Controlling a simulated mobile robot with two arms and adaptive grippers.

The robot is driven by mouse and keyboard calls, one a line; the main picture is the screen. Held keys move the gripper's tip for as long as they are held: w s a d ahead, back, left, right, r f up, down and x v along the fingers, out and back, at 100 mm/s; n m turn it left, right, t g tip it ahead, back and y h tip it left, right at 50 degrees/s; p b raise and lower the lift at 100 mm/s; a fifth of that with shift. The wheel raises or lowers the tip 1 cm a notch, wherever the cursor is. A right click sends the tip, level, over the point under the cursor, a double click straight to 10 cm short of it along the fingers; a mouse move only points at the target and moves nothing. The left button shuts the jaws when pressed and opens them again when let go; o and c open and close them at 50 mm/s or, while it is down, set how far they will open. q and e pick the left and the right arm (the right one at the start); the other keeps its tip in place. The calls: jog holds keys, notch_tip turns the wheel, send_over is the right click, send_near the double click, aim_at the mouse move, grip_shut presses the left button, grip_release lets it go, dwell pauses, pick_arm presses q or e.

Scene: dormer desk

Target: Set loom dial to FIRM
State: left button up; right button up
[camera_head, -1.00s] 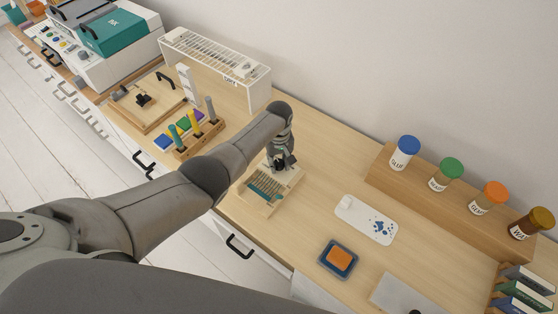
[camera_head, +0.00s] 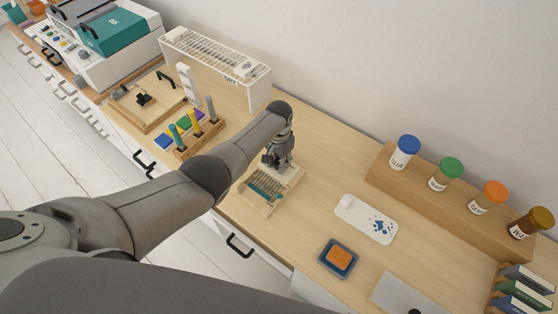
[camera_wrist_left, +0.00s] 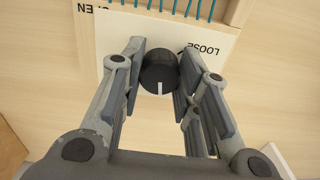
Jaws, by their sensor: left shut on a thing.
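The loom (camera_head: 262,194) is a small pale wooden frame with teal threads on the desk. Its dial, a round black knob (camera_wrist_left: 159,72), shows in the left wrist view on a white plate (camera_wrist_left: 195,40). The dial's white pointer line faces the bottom of that view. No FIRM label is readable. My left gripper (camera_head: 279,166) is over the loom's far end, its two fingers (camera_wrist_left: 158,78) shut on the dial's sides.
A wooden rack with upright coloured tools (camera_head: 199,138) stands left of the loom. A white tray (camera_head: 366,219) and a blue-rimmed orange pad (camera_head: 339,258) lie to the right. Jars stand on a wooden shelf (camera_head: 430,194) behind. Bare desk lies right of the loom.

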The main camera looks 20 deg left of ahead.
pick_arm(q)
jog(key=m, duration=0.5)
jog(key=shift+a+m, duration=0.1)
jog(key=shift+m, duration=0.2)
jog(key=m, duration=0.5)
jog(key=shift+b, duration=0.35)
jog(key=o, duration=1)
jog(key=shift+o, duration=0.2)
notch_tip(320, 180, up, 12)
dwell(0.4)
